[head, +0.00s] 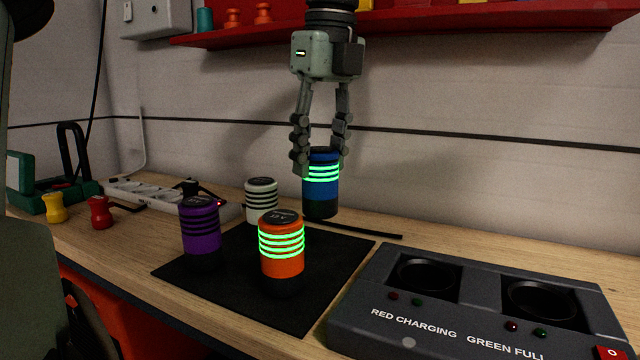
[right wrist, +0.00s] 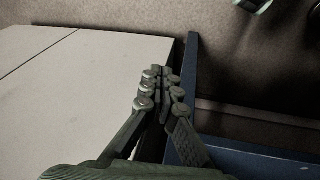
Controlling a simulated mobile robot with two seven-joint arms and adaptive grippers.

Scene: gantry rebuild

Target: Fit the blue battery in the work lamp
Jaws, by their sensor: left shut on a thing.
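The blue battery (head: 322,188), a blue cylinder with a black base and lit green rings, is upright at the back of the black mat. My left gripper (head: 322,165) points down from above and is shut around its top. I cannot tell whether its base touches the table. A green device with a black handle (head: 70,186) at the far left, partly cut off, may be the work lamp; no battery opening shows clearly. My right gripper (right wrist: 163,90) shows in the right wrist view, its fingers together with nothing between them, away from the battery.
An orange battery (head: 281,250) with lit green rings, a purple battery (head: 200,230) and a white battery (head: 261,200) stand on or near the mat (head: 240,280). A two-well charger (head: 480,320) is at front right. A power strip (head: 150,192) and a red shelf (head: 420,22) are behind.

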